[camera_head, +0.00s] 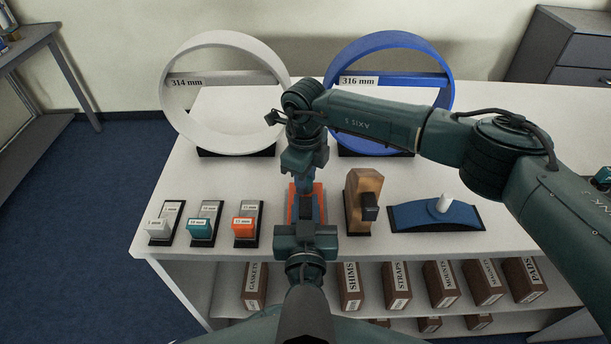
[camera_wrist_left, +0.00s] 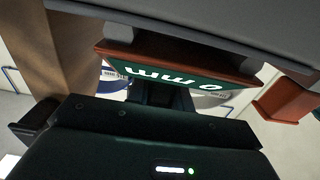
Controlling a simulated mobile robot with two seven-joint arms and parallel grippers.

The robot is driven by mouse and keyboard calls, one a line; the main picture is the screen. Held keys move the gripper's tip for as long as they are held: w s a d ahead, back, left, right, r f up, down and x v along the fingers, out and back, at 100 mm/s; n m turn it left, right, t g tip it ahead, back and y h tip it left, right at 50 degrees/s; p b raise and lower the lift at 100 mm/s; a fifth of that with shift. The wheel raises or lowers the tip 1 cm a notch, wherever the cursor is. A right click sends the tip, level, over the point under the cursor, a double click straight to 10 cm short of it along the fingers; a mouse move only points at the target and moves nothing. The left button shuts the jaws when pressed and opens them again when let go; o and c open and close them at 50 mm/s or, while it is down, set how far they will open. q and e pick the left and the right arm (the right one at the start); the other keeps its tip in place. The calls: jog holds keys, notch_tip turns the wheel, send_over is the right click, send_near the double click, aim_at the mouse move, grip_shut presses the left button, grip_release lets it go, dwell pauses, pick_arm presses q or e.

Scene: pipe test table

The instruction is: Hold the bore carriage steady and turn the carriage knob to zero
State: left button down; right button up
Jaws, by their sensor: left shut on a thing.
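The bore carriage, a red-orange frame with a blue middle (camera_head: 319,195), stands at the front centre of the table. My left gripper (camera_head: 306,228) reaches in from below and is shut on it at the front; its fingertips are mostly hidden. In the left wrist view the carriage shows as a rust-red part with a green plate (camera_wrist_left: 165,72), whose upside-down marking reads "0 mm". My right gripper (camera_head: 305,178) points down over the carriage from behind. Its jaws are too hidden to tell open from shut. I cannot make out the carriage knob; the right gripper may cover it.
A white 314 mm ring (camera_head: 180,110) and a blue 316 mm ring (camera_head: 440,70) stand behind. Several labelled blocks (camera_head: 205,222) are at left. A wooden block (camera_head: 362,185) and a blue curved piece (camera_head: 412,216) are at right. Labelled boxes (camera_head: 350,285) fill the shelf below.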

jog(key=o, duration=0.4)
jog(key=shift+o, duration=0.2)
notch_tip(320, 180, up, 12)
dwell(0.4)
jog(key=shift+s+a, duration=0.1)
pick_arm(q)
jog(key=c, duration=1.2)
grip_release()
jog(key=shift+o, duration=0.2)
